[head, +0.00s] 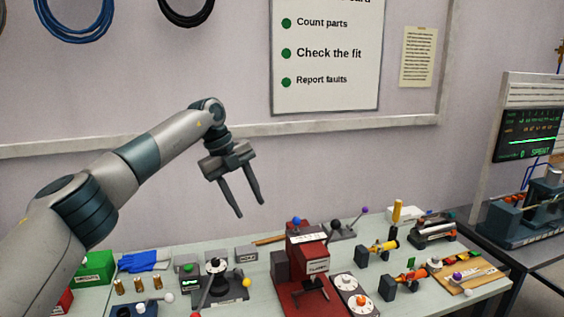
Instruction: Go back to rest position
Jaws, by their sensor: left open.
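My left gripper (250,204) is open and empty, its two fingers pointing down and apart. It hangs in the air in front of the wall, above the back of the workbench (226,263), and touches nothing. My left arm reaches in from the left edge. My right gripper is not in view.
A red machine (309,270) with a blue knob stands mid-bench. A dark base with a black knob (216,265), blue gloves (145,261) and a green box (93,267) are to its left. Yellow-and-black fittings (377,252) are to its right. A screen (528,135) stands at far right.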

